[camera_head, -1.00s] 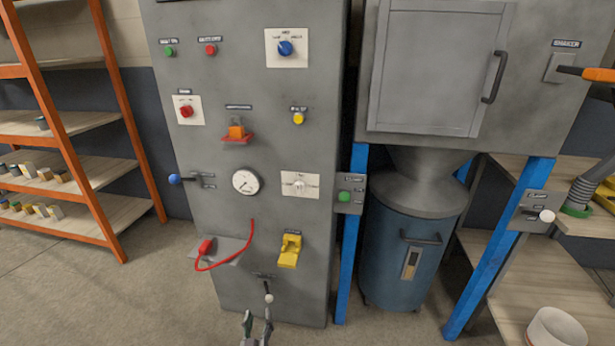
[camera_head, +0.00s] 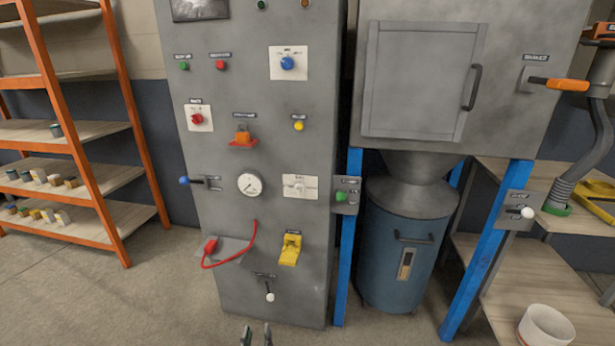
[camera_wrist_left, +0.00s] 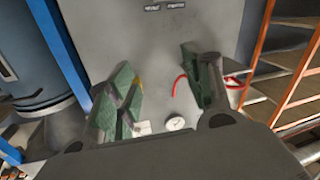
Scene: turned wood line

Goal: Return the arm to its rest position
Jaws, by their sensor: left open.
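My left gripper (camera_head: 257,336) shows at the bottom edge of the head view, in front of the foot of the grey control cabinet (camera_head: 265,215). Only its fingertips are in the picture. They stand apart with nothing between them, clear of the white-knobbed lever (camera_head: 270,297) low on the cabinet. In the left wrist view the two green-padded fingers (camera_wrist_left: 160,95) are spread wide and empty, with the cabinet behind them. The rest of my left arm is out of the head view. My right gripper is not in view.
A red cable (camera_head: 250,245) loops off the cabinet front near a yellow switch (camera_head: 290,250). A blue drum (camera_head: 400,260) stands between blue posts at the right. An orange shelf rack (camera_head: 85,130) stands at the left. The floor (camera_head: 160,290) between rack and cabinet is clear.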

